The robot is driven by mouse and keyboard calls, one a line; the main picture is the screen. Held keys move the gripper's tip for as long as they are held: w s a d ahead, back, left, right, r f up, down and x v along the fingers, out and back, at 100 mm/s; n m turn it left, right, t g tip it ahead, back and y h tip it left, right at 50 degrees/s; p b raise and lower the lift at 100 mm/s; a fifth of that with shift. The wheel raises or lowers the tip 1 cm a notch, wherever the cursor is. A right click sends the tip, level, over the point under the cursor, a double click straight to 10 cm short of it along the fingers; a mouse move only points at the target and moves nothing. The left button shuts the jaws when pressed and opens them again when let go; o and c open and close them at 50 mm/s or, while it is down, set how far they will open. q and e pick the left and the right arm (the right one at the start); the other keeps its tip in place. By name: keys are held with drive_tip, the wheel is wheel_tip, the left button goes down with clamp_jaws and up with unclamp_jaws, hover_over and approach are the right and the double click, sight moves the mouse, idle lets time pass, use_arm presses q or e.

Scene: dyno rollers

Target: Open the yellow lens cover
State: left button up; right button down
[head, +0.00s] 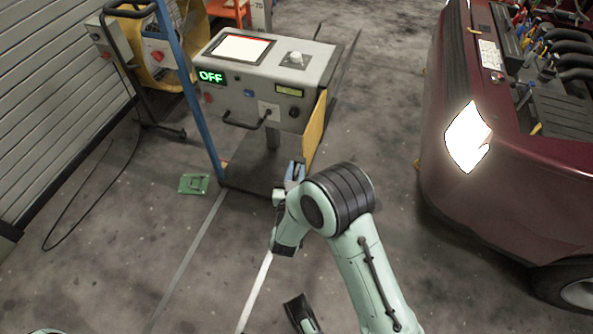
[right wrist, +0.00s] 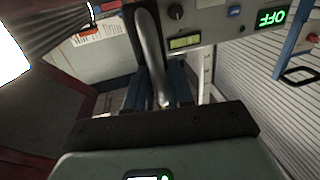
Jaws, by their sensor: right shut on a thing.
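The yellow lens cover (head: 314,132) is a flat upright panel at the right front corner of the grey machine (head: 226,78). My right gripper (head: 295,171) is at the cover's lower front edge, with its blue fingers pointing at the machine. In the right wrist view, the fingers of my right gripper (right wrist: 155,88) stand on either side of a grey curved bar (right wrist: 149,45) and are shut on it. It appears to belong to the cover, but the joint is hidden.
The machine's green display (head: 211,77) reads OFF, and a black handle (head: 245,123) juts from its front. A dark red car (head: 492,195) with a lit headlight stands at right. A green object (head: 193,184) lies on the floor at left. Floor between machine and car is clear.

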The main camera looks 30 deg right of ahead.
drive_tip(key=shift+w+a+y, duration=0.15)
drive_tip(key=shift+a+y, duration=0.15)
drive_tip(key=c, duration=1.2)
unclamp_jaws()
drive_tip(key=shift+o, duration=0.2)
drive_tip(key=shift+d, duration=0.1)
use_arm(q)
drive_tip(key=shift+s+d+r+p, duration=0.35)
drive_tip(key=shift+s+r+p, duration=0.2)
drive_tip(key=shift+s, duration=0.2)
use_arm(e)
drive_tip(key=v, duration=1.3)
drive_tip(key=shift+f, duration=0.2)
